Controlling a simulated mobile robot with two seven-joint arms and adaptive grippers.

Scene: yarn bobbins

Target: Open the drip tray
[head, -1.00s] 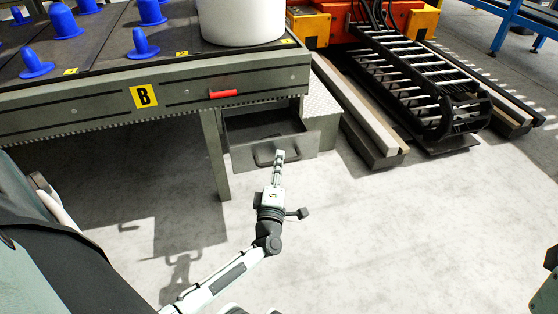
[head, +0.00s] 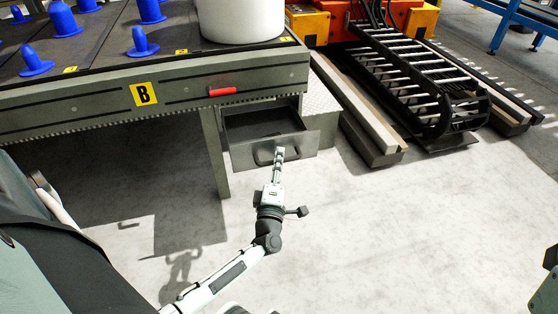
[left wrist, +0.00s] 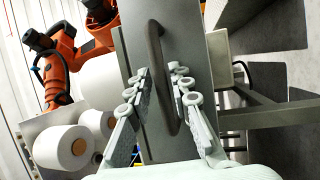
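The drip tray (head: 301,143) is a grey metal drawer under the machine table, to the right of its leg. It stands out partly, and its dark inside shows from above. A dark bar handle (head: 259,156) is on its front panel; in the left wrist view the handle (left wrist: 155,42) runs nearly upright in the picture. My left gripper (head: 280,152) is at the handle. In the left wrist view its fingers (left wrist: 160,82) stand apart on either side of the bar, with some gap showing, so it looks open around it.
The table (head: 190,92) with blue bobbin holders (head: 142,42) and a white yarn bobbin (head: 240,20) stands above the tray. A stepped metal block (head: 322,112) and long beams (head: 365,125) lie to the right. The floor (head: 370,230) in front is clear.

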